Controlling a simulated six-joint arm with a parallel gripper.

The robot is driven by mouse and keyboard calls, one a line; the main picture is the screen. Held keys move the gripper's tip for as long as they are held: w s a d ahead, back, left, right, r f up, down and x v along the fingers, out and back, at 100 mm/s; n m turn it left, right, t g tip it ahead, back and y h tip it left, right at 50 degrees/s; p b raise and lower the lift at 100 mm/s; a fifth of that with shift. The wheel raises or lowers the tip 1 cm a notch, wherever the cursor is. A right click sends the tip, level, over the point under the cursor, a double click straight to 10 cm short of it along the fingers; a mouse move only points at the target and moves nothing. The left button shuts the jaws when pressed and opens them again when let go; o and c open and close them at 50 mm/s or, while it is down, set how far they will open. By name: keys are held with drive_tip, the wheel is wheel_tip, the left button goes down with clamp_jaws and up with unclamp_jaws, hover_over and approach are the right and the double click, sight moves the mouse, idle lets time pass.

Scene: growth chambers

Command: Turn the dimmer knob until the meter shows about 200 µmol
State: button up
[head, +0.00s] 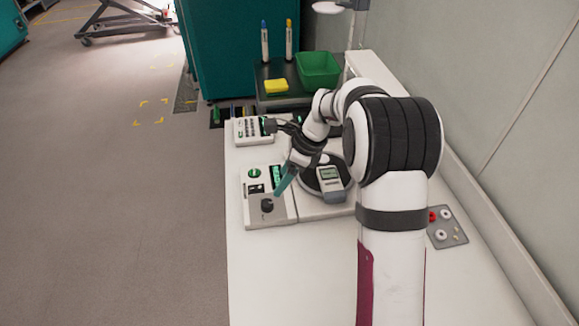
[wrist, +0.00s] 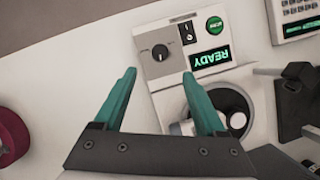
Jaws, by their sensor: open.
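The dimmer knob (head: 267,205) is a black round knob on a pale control box (head: 283,212). In the wrist view the knob (wrist: 160,52) has a light pointer mark and lies just beyond the gap between my fingertips, with no finger seen touching it. My gripper (wrist: 159,73) is open and empty, with teal fingers; in the head view it (head: 284,184) is above the box. A grey handheld meter (head: 330,182) rests on a black round plate (head: 312,187) beside the box; its screen is too small to read. In the wrist view my right finger partly hides the plate.
The box also has a green button (wrist: 215,25), a black rocker switch (wrist: 187,32) and a display (wrist: 212,58) reading "READY". A keypad unit (head: 247,131) stands behind it. A green bin (head: 318,68) and yellow sponge (head: 277,86) sit farther back. The bench front (head: 275,280) is clear.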

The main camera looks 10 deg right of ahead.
drive_tip(key=v, duration=0.4)
drive_tip(key=shift+s+d+r, duration=0.1)
drive_tip(key=shift+d+r, duration=0.05)
drive_tip(key=shift+r, duration=0.2)
drive_tip(key=s+a+r+n, duration=0.1)
drive_tip(key=s+r+n, duration=0.15)
drive_tip(key=s, duration=0.35)
drive_tip(key=s+a+r+n+g+h, duration=0.1)
drive_tip(key=s+r+n, duration=0.1)
drive_tip(key=s+n, duration=0.3)
drive_tip(key=s+a+r+n, duration=0.1)
drive_tip(key=s+r+n, duration=0.1)
drive_tip(key=s, duration=0.5)
drive_tip(key=s+f+n+h, duration=0.1)
drive_tip(key=s+f+n, duration=0.2)
drive_tip(key=s+n, duration=0.4)
drive_tip(key=s, duration=0.8)
drive_tip(key=shift+s+d+g, duration=0.35)
drive_tip(key=shift+g, duration=0.05)
